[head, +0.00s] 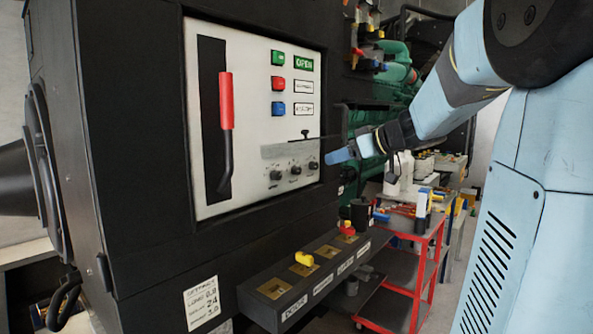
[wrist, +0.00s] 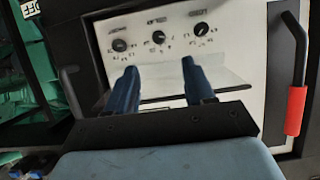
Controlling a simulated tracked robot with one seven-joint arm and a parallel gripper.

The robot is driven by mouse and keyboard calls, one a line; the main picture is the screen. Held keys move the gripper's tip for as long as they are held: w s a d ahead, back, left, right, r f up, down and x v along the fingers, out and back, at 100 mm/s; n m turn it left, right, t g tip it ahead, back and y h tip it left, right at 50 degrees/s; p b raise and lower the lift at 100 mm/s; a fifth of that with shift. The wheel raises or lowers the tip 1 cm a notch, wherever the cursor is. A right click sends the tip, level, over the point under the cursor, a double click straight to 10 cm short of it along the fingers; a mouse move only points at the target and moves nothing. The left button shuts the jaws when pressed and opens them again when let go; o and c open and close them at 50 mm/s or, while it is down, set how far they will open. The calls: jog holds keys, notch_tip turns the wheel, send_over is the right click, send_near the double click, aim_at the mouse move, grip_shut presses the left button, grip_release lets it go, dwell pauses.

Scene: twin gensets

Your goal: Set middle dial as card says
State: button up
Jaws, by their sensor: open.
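My gripper (head: 340,156) is right of the dials in the head view. In the wrist view its two blue fingers (wrist: 160,68) are apart and empty, pointing toward the middle dial, not visibly touching it.
A red-handled lever (head: 226,100) is on the panel's left. Green, red and blue buttons (head: 278,84) are above the dials. A clear flap or ledge (head: 303,147) juts out by the dials. A red cart (head: 400,285) stands right.

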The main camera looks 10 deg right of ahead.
aim_at(300, 170)
jog(key=x, duration=1.3)
jog(key=shift+w+a, duration=0.1)
jog(key=shift+w, duration=0.35)
